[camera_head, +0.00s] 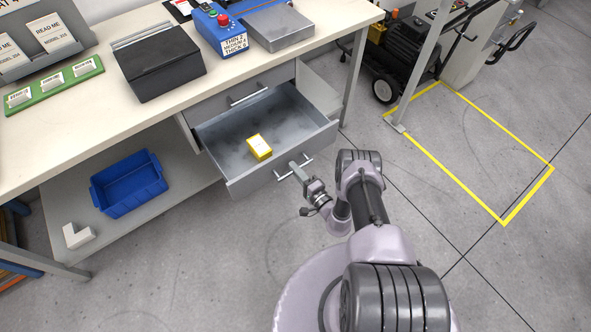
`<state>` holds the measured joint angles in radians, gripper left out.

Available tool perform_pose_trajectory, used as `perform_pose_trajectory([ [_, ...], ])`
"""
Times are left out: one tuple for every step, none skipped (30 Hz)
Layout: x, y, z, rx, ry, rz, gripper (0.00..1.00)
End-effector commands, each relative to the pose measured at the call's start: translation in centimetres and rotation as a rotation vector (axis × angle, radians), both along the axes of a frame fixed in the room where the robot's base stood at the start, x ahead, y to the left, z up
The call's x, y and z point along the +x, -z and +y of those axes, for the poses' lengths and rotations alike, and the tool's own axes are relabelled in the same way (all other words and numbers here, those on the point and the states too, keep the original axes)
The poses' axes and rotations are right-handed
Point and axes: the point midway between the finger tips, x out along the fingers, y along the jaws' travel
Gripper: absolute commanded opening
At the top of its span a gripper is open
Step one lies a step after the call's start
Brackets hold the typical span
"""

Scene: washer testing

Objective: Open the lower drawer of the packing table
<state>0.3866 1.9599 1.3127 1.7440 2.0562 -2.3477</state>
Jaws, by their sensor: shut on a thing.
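The packing table (75,125) fills the upper left of the head view. Its lower drawer (275,179) is pulled out towards me, and its grey interior shows. A small yellow box with a white label (259,147) lies inside it near the front. My gripper (297,169) is shut on the drawer's bar handle (285,176), at the middle of the drawer front. The fingertips are small in this view. The upper drawer (228,97) above it is closed, with its own bar handle (249,96).
A blue bin (129,184) and a white L-shaped piece (77,236) sit on the table's lower shelf. The tabletop holds a black box (158,62) and a blue control box (219,30). A wheeled black machine (407,57) stands right, near a yellow floor outline (450,177). Floor there is clear.

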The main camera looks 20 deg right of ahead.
Motion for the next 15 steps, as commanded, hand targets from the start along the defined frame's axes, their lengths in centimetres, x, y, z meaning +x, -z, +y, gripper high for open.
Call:
perform_pose_trajectory([
  [0.02,-0.02,0.01,0.0,-0.001,0.0,0.0],
  [0.02,-0.02,0.01,0.0,-0.001,0.0,0.0],
  [0.02,-0.02,0.01,0.0,-0.001,0.0,0.0],
  [0.02,-0.02,0.01,0.0,-0.001,0.0,0.0],
  [0.02,-0.02,0.01,0.0,0.0,0.0,0.2],
  [0.02,-0.02,0.01,0.0,0.0,0.0,0.28],
  [0.02,-0.02,0.01,0.0,0.0,0.0,0.34],
  [0.02,-0.02,0.01,0.0,0.0,0.0,0.36],
  [0.02,-0.02,0.01,0.0,0.0,0.0,0.36],
  [0.02,-0.02,0.01,0.0,0.0,0.0,0.36],
  [0.02,-0.01,0.01,0.0,0.0,0.0,0.36],
  [0.01,-0.01,0.0,0.0,0.0,0.0,0.36],
  [0.01,-0.01,0.0,0.0,0.0,0.0,0.36],
  [0.01,-0.01,0.0,0.0,0.0,0.0,0.36],
  [0.01,-0.01,0.0,0.0,0.0,0.0,0.36],
])
